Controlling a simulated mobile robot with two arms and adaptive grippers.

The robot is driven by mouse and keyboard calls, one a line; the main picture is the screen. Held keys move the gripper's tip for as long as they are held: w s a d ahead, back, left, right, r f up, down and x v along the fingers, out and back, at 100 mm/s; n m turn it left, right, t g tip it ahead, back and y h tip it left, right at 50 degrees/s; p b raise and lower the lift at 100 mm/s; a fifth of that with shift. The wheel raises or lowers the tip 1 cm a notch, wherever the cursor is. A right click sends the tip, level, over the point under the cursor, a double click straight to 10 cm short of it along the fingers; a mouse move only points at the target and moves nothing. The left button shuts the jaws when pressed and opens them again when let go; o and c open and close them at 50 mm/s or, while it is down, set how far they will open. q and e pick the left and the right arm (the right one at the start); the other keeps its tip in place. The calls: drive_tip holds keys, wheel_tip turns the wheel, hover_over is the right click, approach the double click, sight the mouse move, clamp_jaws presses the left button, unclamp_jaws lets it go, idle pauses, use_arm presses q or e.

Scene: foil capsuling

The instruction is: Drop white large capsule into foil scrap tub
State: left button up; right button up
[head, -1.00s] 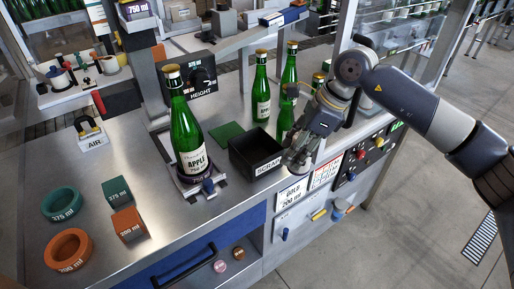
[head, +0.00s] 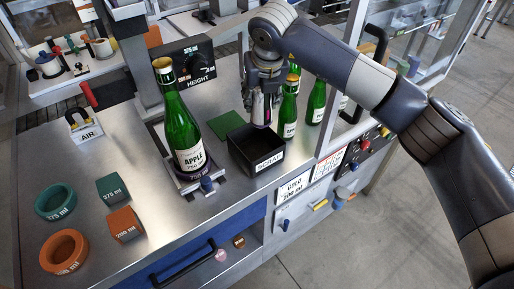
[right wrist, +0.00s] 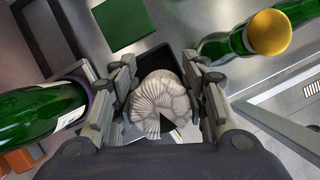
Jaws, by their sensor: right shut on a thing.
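My right gripper (head: 262,122) points down over the black scrap tub (head: 270,165) labelled SCRAP, in the head view. In the right wrist view its fingers (right wrist: 163,105) are shut on a pale, pleated, round capsule (right wrist: 162,98), one finger on each side. The black tub (right wrist: 152,57) shows partly behind the capsule there. In the head view the capsule is mostly hidden by the fingers. My left gripper is not in view.
A green bottle labelled APPLE (head: 183,130) stands on a stand left of the tub. Several gold-capped green bottles, one of them here (head: 287,108), stand close behind and right of the tub. A green pad (head: 227,124) lies left of it. Orange and teal rings lie at front left.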

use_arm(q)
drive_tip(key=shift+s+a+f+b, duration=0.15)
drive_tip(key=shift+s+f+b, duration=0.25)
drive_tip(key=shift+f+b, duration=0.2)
use_arm(e)
wheel_tip(320, 180, down, 5)
drive_tip(key=shift+f, duration=0.2)
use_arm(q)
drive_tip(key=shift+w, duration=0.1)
use_arm(e)
drive_tip(key=o, duration=0.7)
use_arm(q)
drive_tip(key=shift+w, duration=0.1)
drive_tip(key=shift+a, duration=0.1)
use_arm(e)
drive_tip(key=shift+r, duration=0.1)
drive_tip(key=v, duration=1.1)
drive_tip(key=shift+s+d+r, duration=0.15)
drive_tip(key=shift+s+r, duration=0.15)
drive_tip(key=shift+r, duration=0.05)
